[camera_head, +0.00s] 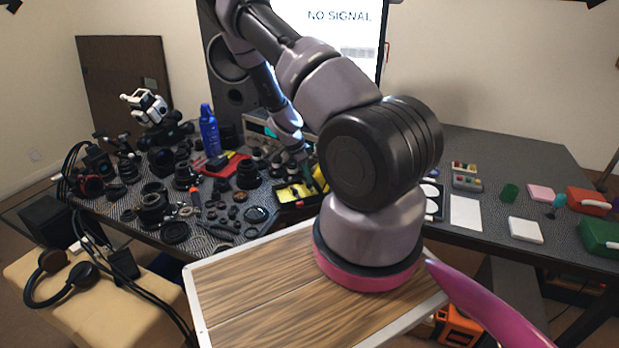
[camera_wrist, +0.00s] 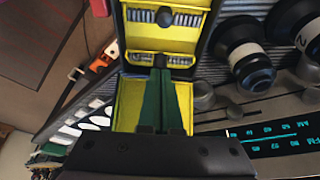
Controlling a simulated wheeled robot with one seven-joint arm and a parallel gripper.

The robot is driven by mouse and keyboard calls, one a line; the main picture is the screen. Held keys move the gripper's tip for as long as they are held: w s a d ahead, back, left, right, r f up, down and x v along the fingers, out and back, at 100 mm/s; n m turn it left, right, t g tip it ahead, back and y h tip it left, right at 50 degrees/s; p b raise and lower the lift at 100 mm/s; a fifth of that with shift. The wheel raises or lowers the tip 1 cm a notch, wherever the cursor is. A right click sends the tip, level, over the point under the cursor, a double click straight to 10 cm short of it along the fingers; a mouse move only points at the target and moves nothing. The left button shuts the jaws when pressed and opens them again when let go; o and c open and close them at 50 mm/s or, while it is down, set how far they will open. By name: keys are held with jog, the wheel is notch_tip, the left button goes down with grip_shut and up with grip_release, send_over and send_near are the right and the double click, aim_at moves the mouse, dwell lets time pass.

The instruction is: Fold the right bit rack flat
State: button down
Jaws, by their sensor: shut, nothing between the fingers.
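The bit case (camera_head: 287,196) lies open on the bench in the head view, partly hidden by my arm. In the wrist view, the yellow-lined case (camera_wrist: 128,92) shows two rows of metal bits: a far bit rack (camera_wrist: 190,20) and a nearer bit rack (camera_wrist: 180,60). I cannot tell which is the right rack, or how far either is tilted. My gripper (camera_wrist: 161,72) is shut and empty, its green fingers over the case with the tips at the nearer row. Contact is unclear. In the head view, my gripper (camera_head: 306,172) is small beside the case.
A radio (camera_wrist: 290,140) with a lit dial and lens parts (camera_wrist: 240,50) stand close right of the case in the wrist view. Lenses, a blue bottle (camera_head: 209,132) and a red box crowd the bench left of it. A white pad (camera_head: 465,213) lies to the right.

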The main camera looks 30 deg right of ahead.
aim_at(300, 191)
jog(key=shift+w+a+f+h, duration=0.1)
jog(key=shift+a+f+h, duration=0.1)
jog(key=shift+a+h, duration=0.35)
jog(key=shift+a+f+h, duration=0.2)
jog(key=shift+a+h, duration=0.05)
jog(key=shift+h, duration=0.6)
jog(key=shift+a+f, duration=0.35)
jog(key=shift+a, duration=0.05)
jog(key=shift+w+a+f, duration=0.1)
jog(key=shift+a+f, duration=0.15)
